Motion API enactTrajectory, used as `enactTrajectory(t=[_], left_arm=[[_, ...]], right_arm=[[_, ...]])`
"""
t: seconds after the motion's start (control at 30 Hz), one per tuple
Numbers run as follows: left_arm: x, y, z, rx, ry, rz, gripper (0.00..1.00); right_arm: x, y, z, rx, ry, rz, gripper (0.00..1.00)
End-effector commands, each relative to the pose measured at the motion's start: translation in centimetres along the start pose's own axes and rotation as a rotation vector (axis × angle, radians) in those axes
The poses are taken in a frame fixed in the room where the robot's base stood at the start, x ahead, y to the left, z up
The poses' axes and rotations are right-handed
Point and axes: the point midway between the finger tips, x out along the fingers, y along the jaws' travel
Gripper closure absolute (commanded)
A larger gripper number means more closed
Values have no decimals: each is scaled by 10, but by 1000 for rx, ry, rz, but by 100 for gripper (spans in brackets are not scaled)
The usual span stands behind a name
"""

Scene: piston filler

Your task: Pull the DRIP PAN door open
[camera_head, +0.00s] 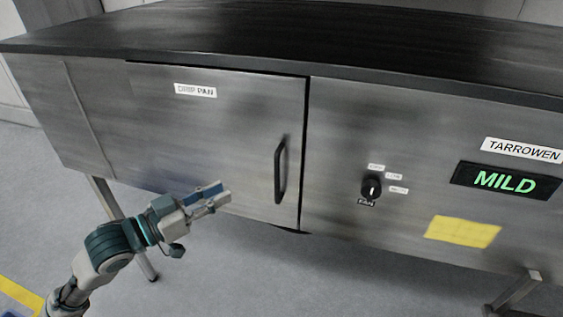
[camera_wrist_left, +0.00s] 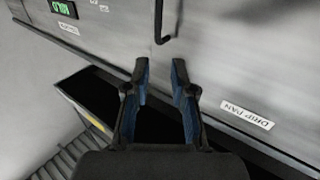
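The DRIP PAN door (camera_head: 230,130) is a grey metal panel on the front of the cabinet and looks shut. Its white DRIP PAN label (camera_head: 195,90) is near the top; the label also shows in the wrist view (camera_wrist_left: 246,115). A black upright bar handle (camera_head: 280,170) is near the door's right edge; part of it shows at the top of the wrist view (camera_wrist_left: 160,22). My left gripper (camera_head: 222,196) is left of and a little below the handle, apart from it. Its two fingers (camera_wrist_left: 160,75) are spread with nothing between them. My right gripper is not in view.
Right of the door are a black knob (camera_head: 371,187), a green MILD display (camera_head: 506,181) and a yellow note (camera_head: 462,231). A dark worktop (camera_head: 330,35) overhangs the front. Cabinet legs (camera_head: 147,262) stand below. The floor in front is clear.

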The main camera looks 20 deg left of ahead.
Motion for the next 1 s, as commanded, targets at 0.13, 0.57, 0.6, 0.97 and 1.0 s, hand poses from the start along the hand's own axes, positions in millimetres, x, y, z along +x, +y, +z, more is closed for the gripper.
enactTrajectory(t=[0.13,0.57,0.6,0.97,1.0], left_arm=[[24,1,-5,-1,6,3,76],[120,0,-2,-3,3,3,76],[127,0,-2,-2,3,3,76],[157,0,0,1,0,1,76],[157,0,0,1,0,1,76]], right_arm=[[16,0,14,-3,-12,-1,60],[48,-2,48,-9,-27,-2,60],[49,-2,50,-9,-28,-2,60],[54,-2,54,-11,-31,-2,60],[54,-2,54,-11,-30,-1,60]])
